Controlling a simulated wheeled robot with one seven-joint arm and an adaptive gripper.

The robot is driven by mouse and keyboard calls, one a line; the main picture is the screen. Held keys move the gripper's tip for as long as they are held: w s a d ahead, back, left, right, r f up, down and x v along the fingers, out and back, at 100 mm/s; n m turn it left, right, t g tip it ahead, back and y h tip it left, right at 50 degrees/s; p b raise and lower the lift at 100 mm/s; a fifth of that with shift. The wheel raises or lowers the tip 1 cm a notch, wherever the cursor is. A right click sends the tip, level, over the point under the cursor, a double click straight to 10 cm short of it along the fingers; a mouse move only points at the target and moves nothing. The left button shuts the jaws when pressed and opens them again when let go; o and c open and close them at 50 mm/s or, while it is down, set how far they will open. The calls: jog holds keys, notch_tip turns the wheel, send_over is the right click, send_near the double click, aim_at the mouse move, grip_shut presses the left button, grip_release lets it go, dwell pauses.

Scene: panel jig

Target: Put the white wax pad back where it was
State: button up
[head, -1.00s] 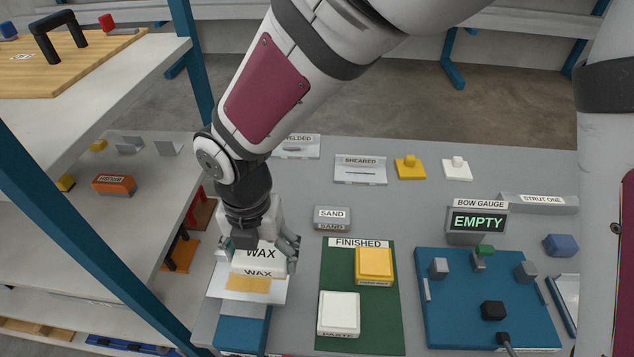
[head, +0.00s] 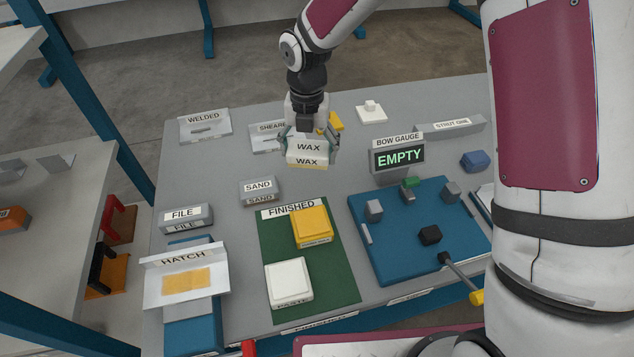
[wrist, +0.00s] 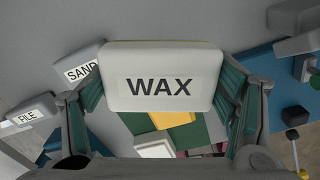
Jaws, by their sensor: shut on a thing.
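The white wax pad (head: 308,150), labelled WAX on its top and front, is held between the fingers of my gripper (head: 308,140). In the head view it is over the back middle of the grey table, in front of the SHEARED sign and the bow gauge's left. In the wrist view the pad (wrist: 160,82) fills the middle, with a green-grey finger on each side. It appears to be above the table; the exact height is hard to tell. It partly hides the SHEARED sign and a yellow block behind it.
The SAND block (head: 260,191) and FILE block (head: 186,217) stand to the left. The green FINISHED mat (head: 333,268) holds a yellow and a white block. The bow gauge (head: 398,157) reads EMPTY, behind the blue jig plate (head: 400,255). The HATCH panel (head: 155,290) is front left.

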aim_at(318, 184)
jog(key=shift+w+d+f, duration=0.2)
jog(key=shift+w+d, duration=0.25)
jog(key=shift+d, duration=0.25)
jog(key=shift+w+d+f, duration=0.15)
jog(key=shift+d+f, duration=0.1)
jog(key=shift+f, duration=4.75)
jog(key=shift+f, duration=0.1)
jog(key=o, duration=1.1)
jog(key=shift+d, duration=0.1)
